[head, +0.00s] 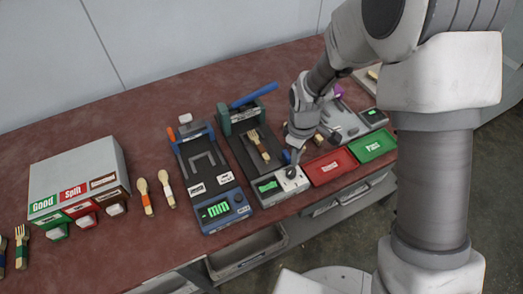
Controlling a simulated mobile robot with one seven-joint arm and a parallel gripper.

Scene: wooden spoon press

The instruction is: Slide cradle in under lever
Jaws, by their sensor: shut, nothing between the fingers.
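The press with the long blue lever (253,95) stands in the middle of the table, its lever tilted up to the right above a dark green frame (226,122). Its dark bed (240,156) runs toward the front. A grey control box (270,188) with a green screen is at the bed's front. My gripper (291,163) is shut and empty, pointing down just right of the bed's front end, over the control box. My wrist hides what lies behind it.
A second device (220,209) with a blue base stands to the left. A red tray (331,166) and a green tray (371,146) are at the right front. Bare table lies at the back left.

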